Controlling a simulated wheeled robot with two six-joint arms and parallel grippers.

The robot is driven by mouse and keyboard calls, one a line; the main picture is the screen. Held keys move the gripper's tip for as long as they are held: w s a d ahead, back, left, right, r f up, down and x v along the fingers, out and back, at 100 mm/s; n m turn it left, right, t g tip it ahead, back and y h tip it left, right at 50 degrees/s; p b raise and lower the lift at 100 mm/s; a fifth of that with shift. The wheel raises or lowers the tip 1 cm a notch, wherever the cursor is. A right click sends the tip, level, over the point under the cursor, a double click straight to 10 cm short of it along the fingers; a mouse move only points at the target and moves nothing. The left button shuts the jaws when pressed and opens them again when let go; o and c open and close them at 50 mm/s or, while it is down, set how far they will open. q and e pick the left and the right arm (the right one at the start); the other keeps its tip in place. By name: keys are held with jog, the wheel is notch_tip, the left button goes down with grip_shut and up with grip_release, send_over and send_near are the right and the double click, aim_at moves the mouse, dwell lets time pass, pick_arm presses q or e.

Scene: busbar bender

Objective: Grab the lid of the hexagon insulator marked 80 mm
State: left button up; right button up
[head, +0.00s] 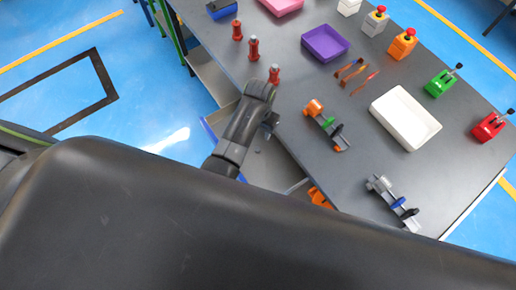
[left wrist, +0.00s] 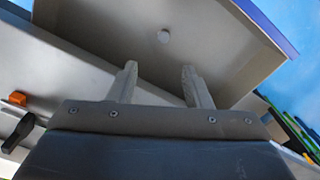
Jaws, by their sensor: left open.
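Three red insulators stand upright along the left edge of the dark table in the head view: a far one (head: 237,30), a middle one (head: 253,48) and a near one (head: 273,74). Their markings and any separate lids are too small to make out. My left gripper (head: 271,122) is beside the table's left edge, just below the near red insulator and apart from it. In the left wrist view my left gripper (left wrist: 158,68) is open and empty, with its fingers spread before a grey panel (left wrist: 205,50). My right gripper is not in view.
A grey shelf (head: 205,77) lies beside the table. My dark body hides the foreground.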

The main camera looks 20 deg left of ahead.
pick_arm(q)
send_over(258, 149)
notch_tip(258, 149, down, 7)
jog(key=shift+s+d+f, duration=0.1)
jog(key=shift+d, duration=0.05)
jog(key=shift+f+b, duration=0.65)
jog(key=shift+b, duration=0.3)
jog(key=shift+f+b, duration=0.4)
jog(key=shift+b, duration=0.15)
jog(key=shift+f, duration=0.1)
jog(key=f+b, duration=0.1)
jog(key=b, duration=0.1)
jog(key=f+b, duration=0.4)
jog(key=b, duration=0.1)
jog(key=shift+w+a+f, duration=0.1)
jog(key=shift+w+a, duration=0.1)
jog(key=shift+a, duration=0.05)
jog(key=shift+c, duration=0.5)
grip_shut()
